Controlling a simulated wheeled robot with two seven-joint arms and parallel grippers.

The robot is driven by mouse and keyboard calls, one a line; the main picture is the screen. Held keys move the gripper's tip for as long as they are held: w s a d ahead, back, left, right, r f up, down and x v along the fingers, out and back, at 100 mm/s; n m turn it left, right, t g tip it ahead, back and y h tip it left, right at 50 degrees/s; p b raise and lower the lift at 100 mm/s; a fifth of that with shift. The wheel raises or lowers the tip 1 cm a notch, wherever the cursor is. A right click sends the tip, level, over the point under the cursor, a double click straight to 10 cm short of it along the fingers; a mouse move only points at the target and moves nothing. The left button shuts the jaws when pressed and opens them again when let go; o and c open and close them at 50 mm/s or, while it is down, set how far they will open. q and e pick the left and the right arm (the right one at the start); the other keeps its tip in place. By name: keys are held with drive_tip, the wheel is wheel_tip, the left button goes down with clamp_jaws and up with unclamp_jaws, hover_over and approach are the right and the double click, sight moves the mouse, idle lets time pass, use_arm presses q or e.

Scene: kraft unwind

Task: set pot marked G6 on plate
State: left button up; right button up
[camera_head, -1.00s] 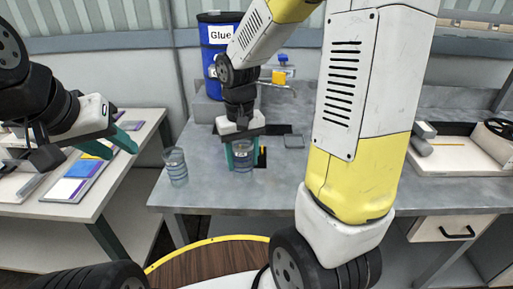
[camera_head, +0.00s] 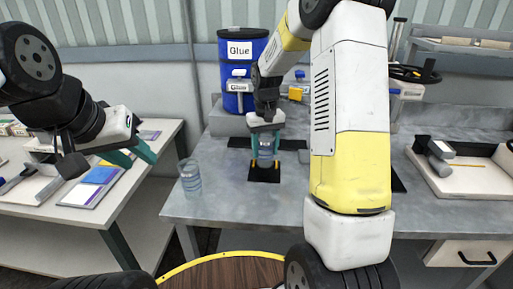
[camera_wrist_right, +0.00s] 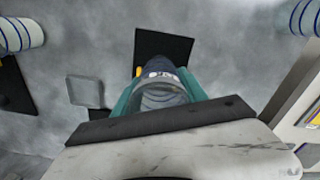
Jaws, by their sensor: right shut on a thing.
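My right gripper (camera_head: 266,154) is shut on a clear, bluish pot (camera_head: 266,147), which is upright between its teal fingers. In the right wrist view the pot (camera_wrist_right: 162,92) shows a white label at its top that I cannot read. A black square plate (camera_head: 264,173) with yellow marks lies on the grey bench below and around the pot. The same plate (camera_wrist_right: 165,46) extends beyond the pot in the wrist view. I cannot tell whether the pot touches it.
A second clear pot (camera_head: 190,178) stands near the bench's front left corner. A blue glue drum (camera_head: 240,75) stands behind. A white side table (camera_head: 95,205) with trays is at left. A grey square piece (camera_wrist_right: 86,90) lies beside the plate.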

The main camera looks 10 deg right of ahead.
drive_tip(key=shift+f, duration=1.3)
drive_tip(key=shift+f, duration=0.15)
drive_tip(key=o, duration=1.4)
drive_tip(key=shift+o, duration=0.2)
wheel_tip(320, 180, up, 12)
drive_tip(key=s+r+t+y, duration=0.1)
drive_tip(key=s+r+t, duration=0.2)
drive_tip(key=s+r, duration=0.65)
drive_tip(key=s+a+t+y, duration=0.1)
drive_tip(key=s+a+t, duration=0.1)
drive_tip(key=s, duration=1.3)
drive_tip(key=shift+a+f+m+t, duration=0.15)
drive_tip(key=shift+f+m+t, duration=0.2)
drive_tip(key=shift+t, duration=0.25)
